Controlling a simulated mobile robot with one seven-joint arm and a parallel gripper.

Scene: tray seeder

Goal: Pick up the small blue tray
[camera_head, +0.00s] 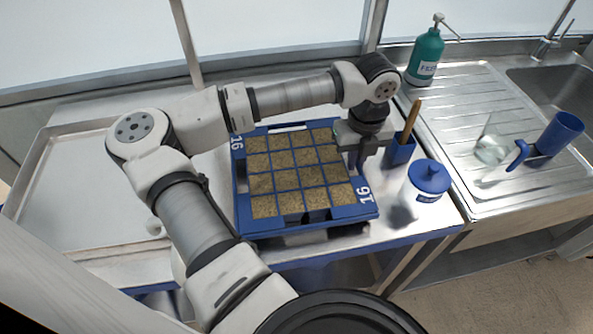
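The blue tray (242,192) sits on the light worktop in the middle of the view. It is marked "16" at two corners and its grid of cells holds brown, grainy soil. One or two cells near its front edge look darker. My gripper (358,162) points down at the tray's right side, close to or above its right rim. I cannot tell whether it touches the tray. The fingers are small and partly hidden, so their opening is unclear. The tray rests level, and my gripper covers part of its right rim.
A blue holder (400,154) with a wooden-handled tool and a white jar with a blue lid (429,178) stand close at right. Behind are a green pump bottle (425,58) and a steel sink (560,85). A blue mug (560,132) and clear vessel (492,148) are farther right.

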